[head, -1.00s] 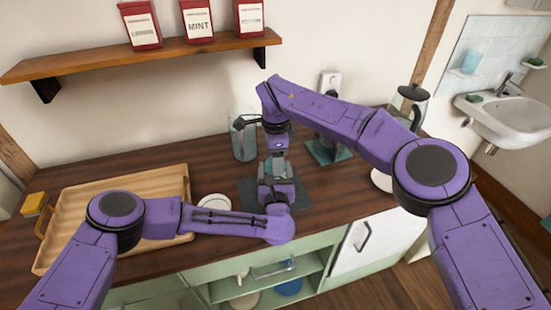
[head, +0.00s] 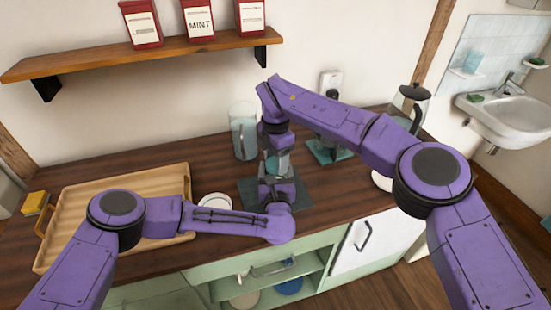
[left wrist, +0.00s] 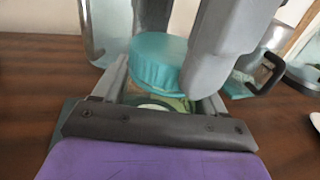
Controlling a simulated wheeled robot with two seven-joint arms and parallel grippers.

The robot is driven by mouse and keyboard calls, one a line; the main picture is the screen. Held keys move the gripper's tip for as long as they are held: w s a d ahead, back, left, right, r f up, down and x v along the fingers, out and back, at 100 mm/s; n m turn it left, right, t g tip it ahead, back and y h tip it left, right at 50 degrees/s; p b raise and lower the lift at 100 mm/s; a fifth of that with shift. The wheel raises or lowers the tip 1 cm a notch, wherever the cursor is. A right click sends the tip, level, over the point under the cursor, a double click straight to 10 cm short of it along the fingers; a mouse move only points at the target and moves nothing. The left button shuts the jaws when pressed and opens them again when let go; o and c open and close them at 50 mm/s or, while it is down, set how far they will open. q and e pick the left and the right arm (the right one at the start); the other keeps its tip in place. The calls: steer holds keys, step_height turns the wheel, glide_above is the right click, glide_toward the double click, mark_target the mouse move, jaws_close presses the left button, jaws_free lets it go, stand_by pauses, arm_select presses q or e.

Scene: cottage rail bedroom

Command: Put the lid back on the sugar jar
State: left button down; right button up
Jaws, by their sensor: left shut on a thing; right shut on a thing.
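The teal lid (left wrist: 158,64) is in the left wrist view, between the grey fingers of my right gripper (left wrist: 188,45). My right gripper (head: 278,160) comes down from above in the head view, with a sliver of the lid (head: 271,166) showing. The sugar jar (left wrist: 168,101) is a greenish, pale-rimmed piece below the lid, between the fingers of my left gripper (left wrist: 160,85). My left gripper (head: 277,181) is shut on it over the dark mat. The lid is over the jar; whether they touch is hidden. Most of the jar is hidden by my arms.
A dark mat (head: 300,198) lies under the grippers. A glass pitcher (head: 243,135) stands close behind them. A white saucer (head: 215,201) and wooden tray (head: 75,215) are left. A grinder-like device (head: 329,150) and coffee pot (head: 408,105) are right.

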arm_select(q)
steer(key=shift+f, duration=0.1)
arm_select(e)
steer(key=o, duration=1.2)
steer(key=shift+c, duration=0.2)
steer(key=shift+r, duration=2.25)
steer(key=shift+c, duration=0.3)
